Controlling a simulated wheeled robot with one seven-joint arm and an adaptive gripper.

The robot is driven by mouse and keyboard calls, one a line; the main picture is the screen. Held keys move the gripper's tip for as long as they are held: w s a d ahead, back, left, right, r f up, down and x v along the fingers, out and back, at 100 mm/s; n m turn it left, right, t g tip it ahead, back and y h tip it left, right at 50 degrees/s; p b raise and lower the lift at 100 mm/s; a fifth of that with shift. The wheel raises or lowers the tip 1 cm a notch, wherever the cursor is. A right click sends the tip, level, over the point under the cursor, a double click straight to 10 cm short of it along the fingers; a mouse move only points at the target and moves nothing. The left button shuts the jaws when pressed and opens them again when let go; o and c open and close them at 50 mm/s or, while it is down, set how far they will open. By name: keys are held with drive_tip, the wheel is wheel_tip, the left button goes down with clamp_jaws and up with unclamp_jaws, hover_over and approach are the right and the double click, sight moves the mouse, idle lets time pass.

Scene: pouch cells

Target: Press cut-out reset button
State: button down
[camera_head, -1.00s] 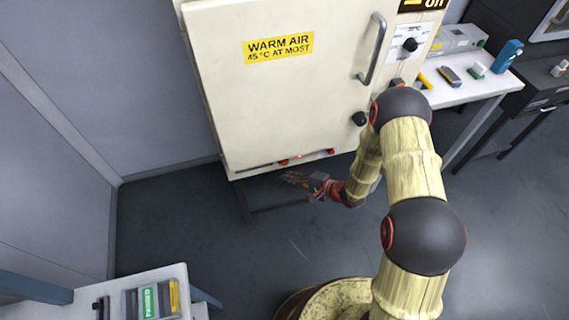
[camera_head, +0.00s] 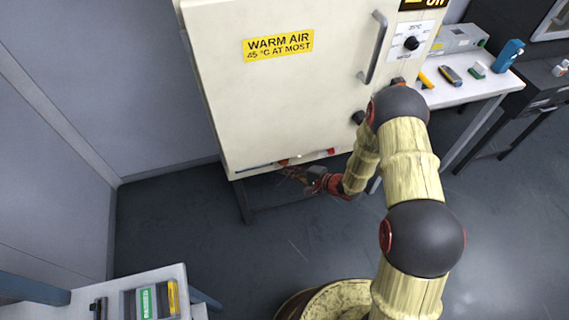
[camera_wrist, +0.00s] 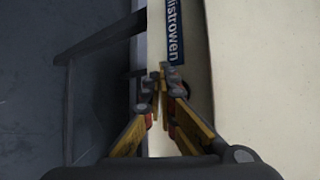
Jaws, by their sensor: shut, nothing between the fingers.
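The cream warm-air cabinet (camera_head: 270,105) stands in the middle of the head view. Along its bottom front edge are a small orange part (camera_head: 284,162) and a small red part (camera_head: 331,151); I cannot tell which is the cut-out reset button. My gripper (camera_head: 287,171) is low in front of that edge, just below the orange part. In the wrist view my gripper (camera_wrist: 161,76) is shut and empty, its tips close to the cabinet's pale lower strip. A dark round shape (camera_wrist: 134,84) sits partly hidden beside the tips. Contact cannot be told.
A blue nameplate (camera_wrist: 175,30) lies beyond the fingertips. The cabinet has a door handle (camera_head: 374,48) and a dial (camera_head: 411,43). A white bench (camera_head: 480,91) with tools stands at right, a small table (camera_head: 188,294) at lower left. Floor at left is clear.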

drive_tip(key=shift+w, duration=0.25)
idle(0.7)
drive_tip(key=shift+w+a+b, duration=0.15)
drive_tip(key=shift+b, duration=0.15)
drive_tip(key=shift+w+a+b, duration=0.1)
drive_tip(key=shift+w+b, duration=0.2)
drive_tip(key=shift+w, duration=0.25)
idle(0.6)
drive_tip(key=shift+s, duration=0.15)
drive_tip(key=shift+s+d, duration=0.25)
drive_tip(key=shift+s, duration=0.55)
drive_tip(key=shift+s, duration=0.1)
drive_tip(key=s, duration=0.2)
drive_tip(key=s+d, duration=0.1)
drive_tip(key=s, duration=0.1)
drive_tip(key=shift+s+d, duration=0.2)
drive_tip(key=shift+s, duration=0.1)
idle(0.9)
